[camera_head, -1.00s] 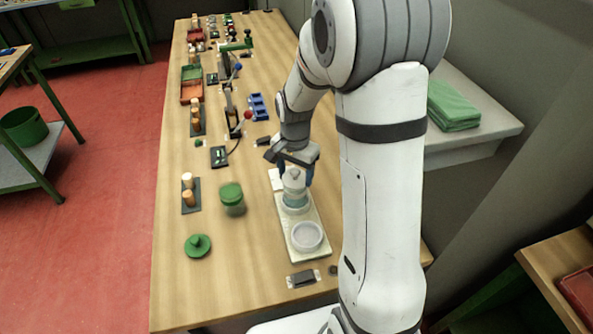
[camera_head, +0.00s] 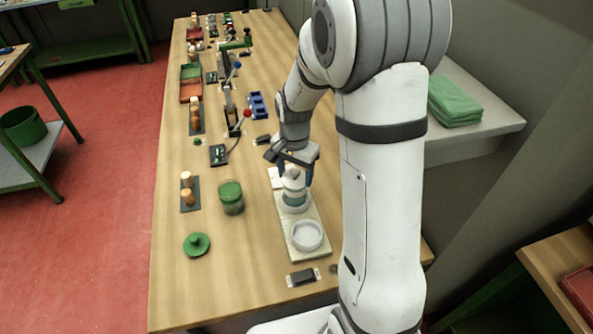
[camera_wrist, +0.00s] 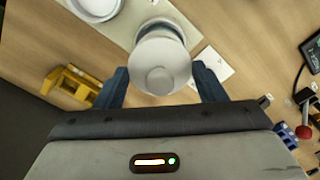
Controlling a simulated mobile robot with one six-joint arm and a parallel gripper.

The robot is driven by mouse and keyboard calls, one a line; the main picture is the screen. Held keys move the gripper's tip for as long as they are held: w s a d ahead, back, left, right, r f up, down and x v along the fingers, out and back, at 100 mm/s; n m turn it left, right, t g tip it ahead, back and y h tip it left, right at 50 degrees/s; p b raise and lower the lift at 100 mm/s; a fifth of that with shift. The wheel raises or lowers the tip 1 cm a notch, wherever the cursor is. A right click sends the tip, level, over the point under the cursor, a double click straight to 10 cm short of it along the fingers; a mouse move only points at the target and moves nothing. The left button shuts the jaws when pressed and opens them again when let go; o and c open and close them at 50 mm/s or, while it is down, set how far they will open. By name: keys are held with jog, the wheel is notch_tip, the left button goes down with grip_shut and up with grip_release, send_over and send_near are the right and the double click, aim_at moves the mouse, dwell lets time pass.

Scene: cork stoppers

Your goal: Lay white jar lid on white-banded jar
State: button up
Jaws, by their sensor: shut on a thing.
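My gripper (camera_head: 295,172) is shut on the white jar lid (camera_head: 292,183), a round white piece with a knob. The lid also shows in the wrist view (camera_wrist: 160,68), between the blue fingers (camera_wrist: 160,86). The white-banded jar (camera_head: 295,202) stands directly below it on a pale board (camera_head: 311,212). The lid hides most of the jar from the wrist view. I cannot tell whether the lid touches the jar's rim or sits slightly above it.
An empty round white dish (camera_head: 307,236) is on the same board, nearer me. A green-topped jar (camera_head: 231,197) and a green knobbed lid (camera_head: 197,244) stand to the left. A dark block (camera_head: 302,277) lies in front. Bare tabletop separates these.

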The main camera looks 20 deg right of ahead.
jog(key=o, duration=1)
jog(key=shift+o, duration=0.2)
jog(key=shift+r+p, duration=2.3)
jog(key=shift+r, duration=1.2)
